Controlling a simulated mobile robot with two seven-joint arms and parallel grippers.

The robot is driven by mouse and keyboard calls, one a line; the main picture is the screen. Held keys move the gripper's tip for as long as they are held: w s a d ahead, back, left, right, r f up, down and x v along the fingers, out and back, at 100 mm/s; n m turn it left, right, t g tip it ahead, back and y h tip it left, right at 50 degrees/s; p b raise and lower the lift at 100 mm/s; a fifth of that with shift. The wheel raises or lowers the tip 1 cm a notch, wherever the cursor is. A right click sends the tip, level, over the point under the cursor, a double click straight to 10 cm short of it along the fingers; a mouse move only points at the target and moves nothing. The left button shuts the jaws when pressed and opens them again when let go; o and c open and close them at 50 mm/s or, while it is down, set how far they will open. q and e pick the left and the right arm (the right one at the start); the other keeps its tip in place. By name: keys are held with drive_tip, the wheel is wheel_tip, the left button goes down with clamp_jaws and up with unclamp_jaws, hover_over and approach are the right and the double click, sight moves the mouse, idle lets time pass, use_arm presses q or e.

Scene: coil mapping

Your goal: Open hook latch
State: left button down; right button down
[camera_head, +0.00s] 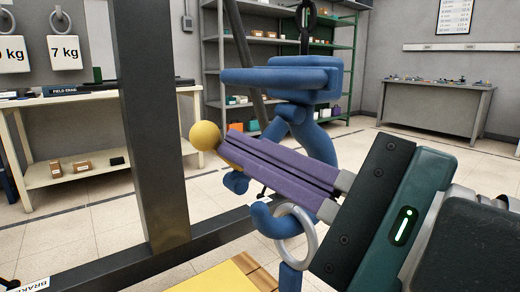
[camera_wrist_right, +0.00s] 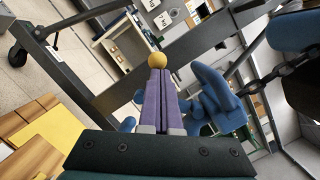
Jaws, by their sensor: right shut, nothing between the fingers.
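The blue hook (camera_head: 310,140) stands upright in the middle of the head view, with a thick blue block (camera_head: 290,78) at its top. Its curved lower end (camera_head: 266,220) passes through a grey ring (camera_head: 312,245). A yellow ball knob (camera_head: 205,136) on a yellow bar shows left of the hook. My right gripper (camera_head: 228,146) reaches in from the right, its purple fingers shut and empty, crossing in front of the hook. Its tips are at the knob; I cannot tell if they touch. In the right wrist view, the knob (camera_wrist_right: 157,59) shows just past the fingertips (camera_wrist_right: 157,74), with the hook (camera_wrist_right: 218,98) to their right.
A dark upright post (camera_head: 150,120) and a dark beam (camera_head: 90,260) stand left of the hook. A yellow block with wood (camera_head: 235,275) lies below. A chain (camera_wrist_right: 290,68) shows in the right wrist view. Shelves and benches stand farther back, beyond open floor.

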wheel_tip(320, 180, up, 5)
drive_tip(key=m+p, duration=0.2)
drive_tip(key=m, duration=0.2)
drive_tip(key=m+t+p, duration=0.1)
drive_tip(key=m+p, duration=0.2)
drive_tip(key=shift+d+f+m+t+h, duration=0.1)
drive_tip(key=shift+f+m+t+h, duration=0.1)
drive_tip(key=shift+m+t+h, duration=0.15)
drive_tip(key=shift+w, duration=0.1)
drive_tip(key=shift+f, duration=0.1)
